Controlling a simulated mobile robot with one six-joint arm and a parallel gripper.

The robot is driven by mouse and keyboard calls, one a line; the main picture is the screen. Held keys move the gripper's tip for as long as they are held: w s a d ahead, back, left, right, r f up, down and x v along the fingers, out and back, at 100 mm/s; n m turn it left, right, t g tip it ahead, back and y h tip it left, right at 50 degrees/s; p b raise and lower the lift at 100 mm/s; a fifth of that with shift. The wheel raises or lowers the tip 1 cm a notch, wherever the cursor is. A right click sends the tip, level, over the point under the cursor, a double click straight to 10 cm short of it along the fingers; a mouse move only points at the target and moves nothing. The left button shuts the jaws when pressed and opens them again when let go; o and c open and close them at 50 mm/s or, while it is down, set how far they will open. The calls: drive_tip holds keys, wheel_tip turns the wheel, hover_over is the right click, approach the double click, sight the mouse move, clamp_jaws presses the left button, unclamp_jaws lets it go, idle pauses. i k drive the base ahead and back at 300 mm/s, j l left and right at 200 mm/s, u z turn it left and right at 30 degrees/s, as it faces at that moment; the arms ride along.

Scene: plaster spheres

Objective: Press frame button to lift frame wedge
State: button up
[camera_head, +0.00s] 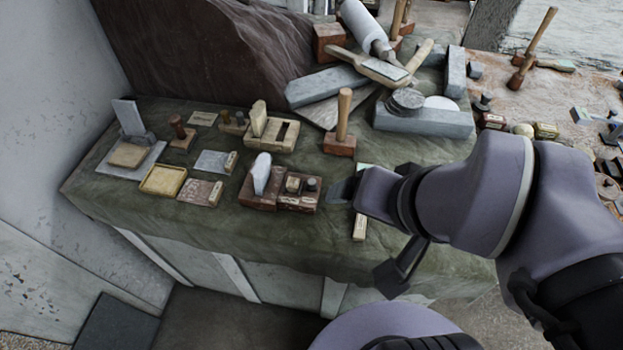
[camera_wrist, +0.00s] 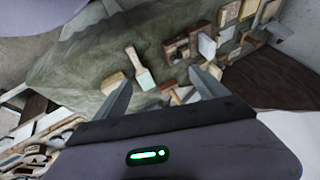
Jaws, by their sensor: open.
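A reddish-brown wooden block set (camera_head: 262,202) stands near the front edge of the green-draped table. A white rounded upright piece (camera_head: 262,173) rises from its left part. Small knobs (camera_head: 311,184) sit on its right part. I cannot tell for sure which part is the frame button or the frame wedge. The block set also shows in the wrist view (camera_wrist: 176,50), above and between the fingers, with the white piece (camera_wrist: 206,46) beside it. My gripper (camera_wrist: 160,80) is open and empty. In the head view it is to the right of the block set, apart from it.
A wooden-handled strip with a pale end (camera_wrist: 146,80) lies under the open fingers. A mallet-like block with an upright handle (camera_head: 340,145) stands behind. Several small trays and blocks fill the left side. Stone slabs (camera_head: 425,121) lie at the back right.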

sight(310, 182)
drive_tip(key=j+z, duration=0.1)
drive_tip(key=j, duration=1.85)
